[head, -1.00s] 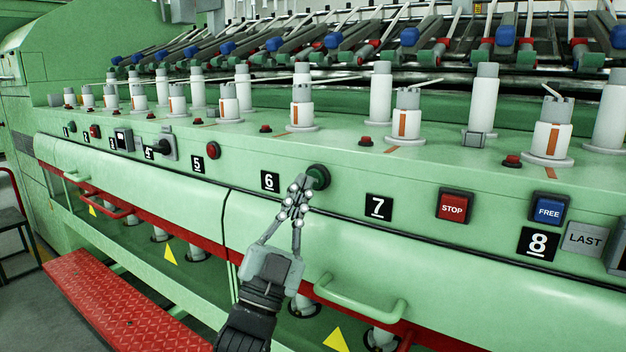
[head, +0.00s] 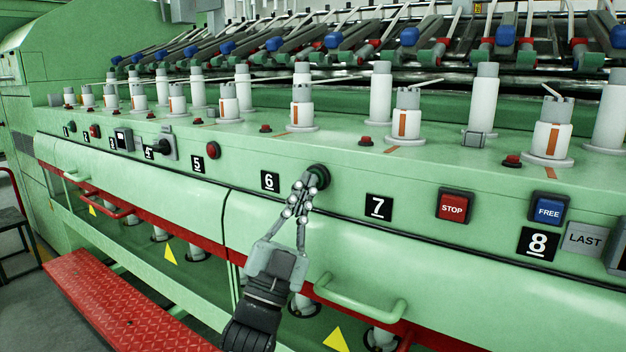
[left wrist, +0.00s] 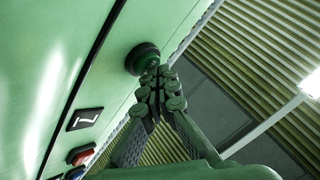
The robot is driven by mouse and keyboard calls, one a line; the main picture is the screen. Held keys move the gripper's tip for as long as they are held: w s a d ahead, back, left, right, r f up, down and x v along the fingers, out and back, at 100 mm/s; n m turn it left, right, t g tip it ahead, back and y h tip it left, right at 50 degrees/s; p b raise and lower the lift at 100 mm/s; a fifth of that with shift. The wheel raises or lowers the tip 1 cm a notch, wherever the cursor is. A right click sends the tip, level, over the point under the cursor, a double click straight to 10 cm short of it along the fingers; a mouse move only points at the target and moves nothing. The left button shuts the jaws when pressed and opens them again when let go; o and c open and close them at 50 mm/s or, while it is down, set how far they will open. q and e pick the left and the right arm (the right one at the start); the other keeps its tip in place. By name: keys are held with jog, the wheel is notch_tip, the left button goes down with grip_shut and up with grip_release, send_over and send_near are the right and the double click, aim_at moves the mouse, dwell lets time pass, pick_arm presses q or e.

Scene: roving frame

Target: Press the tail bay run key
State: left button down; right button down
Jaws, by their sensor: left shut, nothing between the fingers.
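My left gripper (head: 314,182) is shut and empty. In the head view its tips overlap a round green button (head: 321,170) in a dark collar, between number plates 6 (head: 270,181) and 7 (head: 379,207). The left wrist view shows the green button (left wrist: 143,58) in front of the shut fingertips (left wrist: 163,72), at its edge. I cannot tell whether they touch or whether the button is pressed in. A grey LAST plate (head: 584,239) is at the right, beside plate 8 (head: 538,244). No control is marked as the tail bay run key. My right gripper is not in view.
A red STOP button (head: 453,207) and a blue FREE button (head: 549,210) are on the same green panel to the right. A round red button (head: 213,150) is by plate 5. A green handle (head: 362,302) sticks out below.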

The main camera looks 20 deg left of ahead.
pick_arm(q)
jog(key=shift+w, duration=0.15)
dwell(0.4)
jog(key=shift+s+a, duration=0.1)
jog(key=shift+s, duration=0.75)
jog(key=s, duration=0.5)
jog(key=shift+a+p, duration=0.35)
dwell(0.4)
